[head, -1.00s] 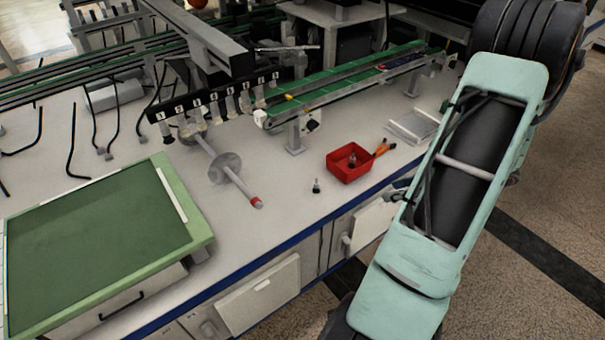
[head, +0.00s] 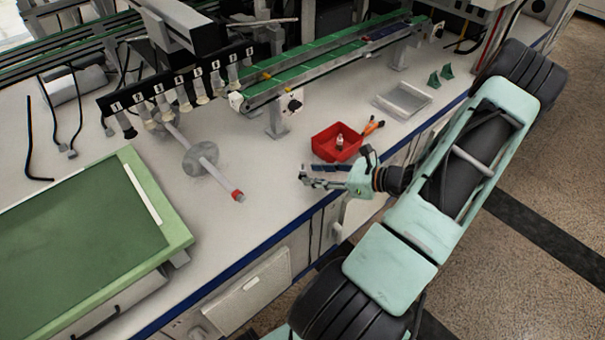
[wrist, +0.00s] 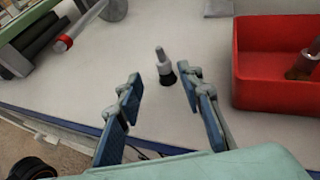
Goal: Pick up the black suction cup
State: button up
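The black suction cup (wrist: 166,78) stands upright on the white bench in the wrist view, black at the bottom with a pale metal stem on top. My gripper (wrist: 157,92) is open, and the cup shows between and just beyond its two blue-padded fingers, not touched by them. In the head view my gripper (head: 303,174) is low over the bench near its front edge, just in front of the red bin.
A red bin (head: 323,146) stands close by, with a small fitting (head: 340,142) in it. Orange-handled pliers (head: 372,126) lie beside the bin. A rod with a disc (head: 198,160) lies to the left. A green conveyor (head: 330,62) runs behind, and a clear tray (head: 402,101) lies at right.

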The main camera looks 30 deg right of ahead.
aim_at(303, 171)
jog(key=x, duration=0.2)
jog(key=b+x, duration=0.1)
jog(key=x, duration=0.2)
jog(key=shift+w+d, duration=0.2)
jog(key=shift+d, duration=0.1)
jog(key=shift+r, duration=0.1)
grip_shut()
